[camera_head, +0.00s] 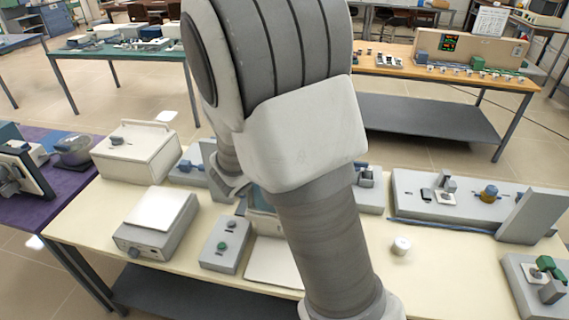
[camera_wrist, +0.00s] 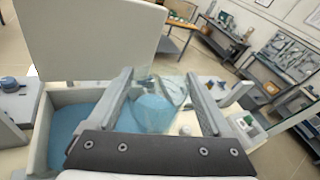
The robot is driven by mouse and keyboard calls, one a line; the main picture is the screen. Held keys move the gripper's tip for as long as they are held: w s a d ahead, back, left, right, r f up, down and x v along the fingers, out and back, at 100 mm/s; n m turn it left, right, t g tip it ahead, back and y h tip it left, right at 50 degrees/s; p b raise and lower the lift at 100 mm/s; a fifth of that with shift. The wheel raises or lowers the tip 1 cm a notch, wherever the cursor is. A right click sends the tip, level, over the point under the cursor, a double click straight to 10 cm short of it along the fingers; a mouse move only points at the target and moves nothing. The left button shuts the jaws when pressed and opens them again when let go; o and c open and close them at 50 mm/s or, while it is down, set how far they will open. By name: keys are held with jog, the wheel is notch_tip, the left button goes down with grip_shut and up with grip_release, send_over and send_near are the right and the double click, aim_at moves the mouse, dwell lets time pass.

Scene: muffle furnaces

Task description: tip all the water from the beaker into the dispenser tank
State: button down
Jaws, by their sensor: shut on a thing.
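In the wrist view my gripper (camera_wrist: 159,78) is shut on the clear glass beaker (camera_wrist: 152,108), which sits between its two long grey fingers. Pale blue shows in the beaker; how much of it is water cannot be told. The dispenser tank (camera_wrist: 42,138) is to the left, a pale open box with blue water (camera_wrist: 68,122) in it. Its large white lid (camera_wrist: 95,40) stands raised behind. The beaker is close to the tank's right side; whether its mouth is over the tank is unclear. In the head view my arm hides the gripper and beaker.
A grey panel unit (camera_head: 440,205) stands at the right. Clear bench lies around the cup.

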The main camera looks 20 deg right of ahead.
jog(key=shift+a+n+h+p, duration=0.1)
jog(key=shift+n+h+p, duration=0.4)
jog(key=shift+n+p, duration=0.25)
dwell(1.1)
jog(key=shift+w+a+f+n+t+h+p, duration=0.2)
jog(key=shift+n+h+p, duration=0.2)
jog(key=shift+n, duration=0.3)
jog(key=shift+w+a+f+n+t+h+p, duration=0.15)
jog(key=shift+n+h+p, duration=0.2)
jog(key=shift+n, duration=0.3)
dwell(1.3)
jog(key=shift+n, duration=0.4)
jog(key=shift+a+f, duration=0.1)
dwell(0.4)
jog(key=shift+w+a+f+n+t+h+p, duration=0.15)
jog(key=shift+f+n+t+h+p, duration=0.15)
jog(key=shift+n, duration=0.25)
jog(key=shift+w+a+f+n+t+h+p, duration=0.15)
jog(key=shift+n+h+p, duration=0.15)
jog(key=shift+n, duration=0.25)
dwell(0.7)
jog(key=shift+a+f+n, duration=0.1)
jog(key=shift+n, duration=0.2)
jog(key=shift+f, duration=0.1)
dwell(0.3)
